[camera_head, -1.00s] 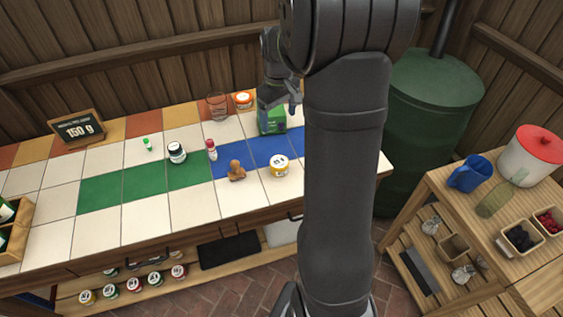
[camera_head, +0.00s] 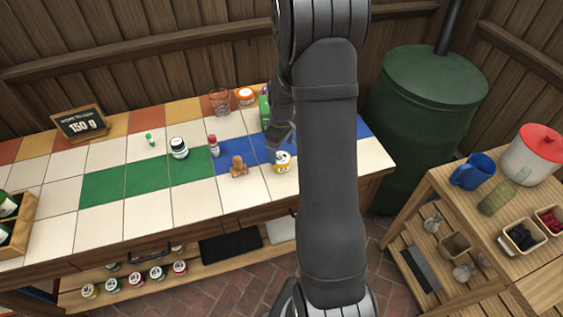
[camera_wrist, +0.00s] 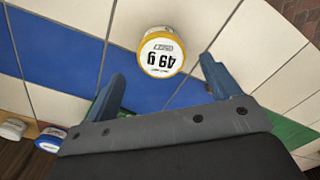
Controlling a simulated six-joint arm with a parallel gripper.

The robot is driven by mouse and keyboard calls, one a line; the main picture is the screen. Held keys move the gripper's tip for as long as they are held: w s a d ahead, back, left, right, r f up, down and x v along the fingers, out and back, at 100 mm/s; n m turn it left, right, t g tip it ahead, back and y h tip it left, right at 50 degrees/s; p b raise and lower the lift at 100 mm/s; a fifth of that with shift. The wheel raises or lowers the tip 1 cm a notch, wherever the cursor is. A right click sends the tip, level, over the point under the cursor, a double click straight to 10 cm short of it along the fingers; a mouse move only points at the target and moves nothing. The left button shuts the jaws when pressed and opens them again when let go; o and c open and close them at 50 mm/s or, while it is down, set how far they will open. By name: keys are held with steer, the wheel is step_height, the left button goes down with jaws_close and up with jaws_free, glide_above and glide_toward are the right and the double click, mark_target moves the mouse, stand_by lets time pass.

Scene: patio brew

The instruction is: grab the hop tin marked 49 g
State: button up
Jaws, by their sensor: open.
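In the head view the tin (camera_head: 282,161) stands near the blue tiles at the counter's right part. My gripper (camera_head: 277,150) is just above and beside it, and partly hides it.
A wooden figure-shaped stopper (camera_head: 239,167), a red-capped bottle (camera_head: 214,146) and a dark jar (camera_head: 179,148) stand left of the tin. A green box (camera_head: 265,110), a glass (camera_head: 220,101) and an orange-lidded tin (camera_head: 246,97) are behind. White tiles in front are clear.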

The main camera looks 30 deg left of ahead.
mark_target(281, 158)
steer(key=shift+s+f, duration=0.15)
steer(key=shift+f, duration=2.6)
steer(key=shift+c, duration=0.4)
steer(key=c, duration=1)
